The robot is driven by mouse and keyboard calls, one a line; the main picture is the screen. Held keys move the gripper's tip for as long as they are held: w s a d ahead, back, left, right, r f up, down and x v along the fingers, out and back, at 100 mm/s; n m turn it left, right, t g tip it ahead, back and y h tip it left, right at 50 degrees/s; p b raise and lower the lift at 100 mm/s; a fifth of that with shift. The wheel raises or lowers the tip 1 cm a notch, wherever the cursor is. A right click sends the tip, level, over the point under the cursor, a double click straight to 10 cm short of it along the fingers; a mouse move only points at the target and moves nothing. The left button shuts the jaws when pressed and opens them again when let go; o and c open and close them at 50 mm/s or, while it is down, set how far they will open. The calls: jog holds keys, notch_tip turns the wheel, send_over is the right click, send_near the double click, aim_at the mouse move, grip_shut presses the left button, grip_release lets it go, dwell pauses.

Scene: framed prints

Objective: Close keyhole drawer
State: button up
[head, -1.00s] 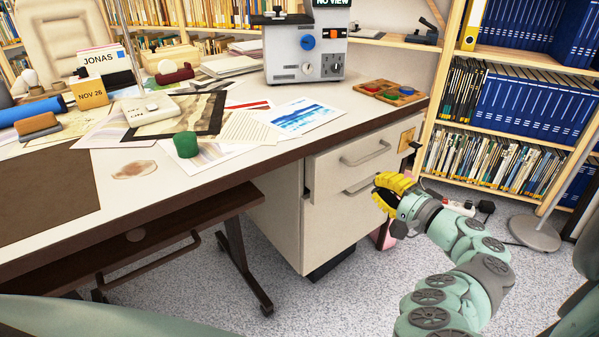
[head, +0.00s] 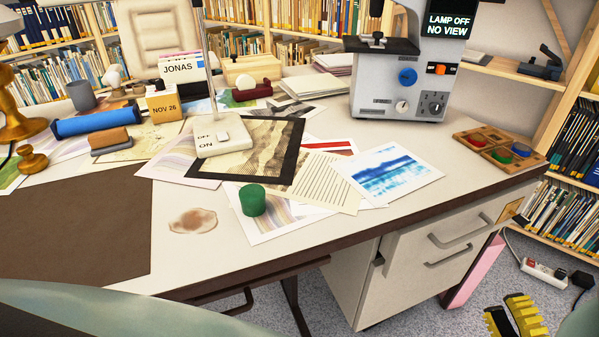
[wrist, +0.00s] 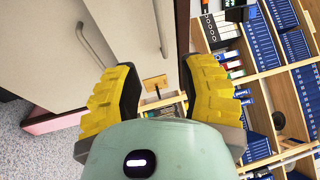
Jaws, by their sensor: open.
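In the wrist view my gripper (wrist: 160,88) is open and empty.
A second handle (head: 449,252) sits lower on the pedestal. The desktop holds papers, a green cylinder (head: 252,199), a switch box (head: 222,138) and a grey device (head: 402,80). A pink panel (head: 472,272) and a power strip (head: 543,271) are right of the pedestal. Bookshelves stand behind.

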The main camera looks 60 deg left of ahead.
aim_at(470, 233)
jog(key=b+x, duration=0.1)
jog(key=x, duration=1.4)
jog(key=shift+w+a+r, duration=0.1)
grip_shut()
jog(key=shift+b, duration=0.3)
